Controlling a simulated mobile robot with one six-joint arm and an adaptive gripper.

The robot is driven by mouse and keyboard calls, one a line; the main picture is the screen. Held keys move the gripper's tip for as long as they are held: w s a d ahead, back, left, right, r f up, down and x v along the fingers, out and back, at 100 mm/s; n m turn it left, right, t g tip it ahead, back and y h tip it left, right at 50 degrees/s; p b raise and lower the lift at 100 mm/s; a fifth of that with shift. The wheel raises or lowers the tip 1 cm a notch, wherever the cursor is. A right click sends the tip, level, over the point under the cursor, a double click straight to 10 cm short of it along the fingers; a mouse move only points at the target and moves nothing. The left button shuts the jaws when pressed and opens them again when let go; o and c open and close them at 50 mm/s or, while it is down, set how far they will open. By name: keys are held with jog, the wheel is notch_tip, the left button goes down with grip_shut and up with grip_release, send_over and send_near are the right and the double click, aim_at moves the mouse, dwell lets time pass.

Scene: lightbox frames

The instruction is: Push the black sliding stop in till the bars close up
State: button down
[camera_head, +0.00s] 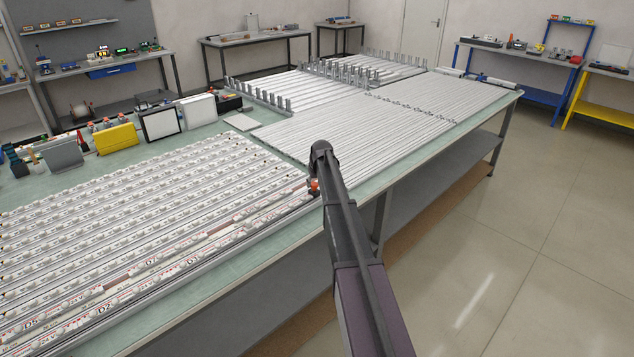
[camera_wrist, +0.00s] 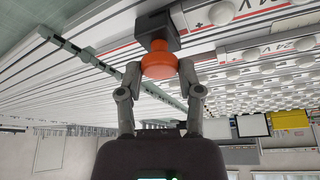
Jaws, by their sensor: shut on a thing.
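The black sliding stop (camera_wrist: 166,30) is a small dark block with an orange knob (camera_wrist: 159,64) in the wrist view. My gripper (camera_wrist: 159,76) has its two fingers shut on the knob. In the head view the orange knob (camera_head: 314,185) shows at the table's front edge, beside the end of my arm, which hides most of the stop. White bars with round domes and red print (camera_head: 110,305) lie in rows to the left of the stop. Reddish-brown gaps show between some of these front bars. In the wrist view a bar marked 24 V (camera_wrist: 285,48) lies right of the stop.
Plain pale bars (camera_head: 370,120) cover the table right of and behind the stop. Upright metal posts (camera_head: 260,97) stand farther back. A yellow box (camera_head: 116,138) and a framed panel (camera_head: 160,122) stand at the table's back left. The floor at right is clear.

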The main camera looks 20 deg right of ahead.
jog(key=shift+c, duration=1.3)
grip_release()
jog(key=shift+f, duration=0.1)
jog(key=shift+s, duration=0.1)
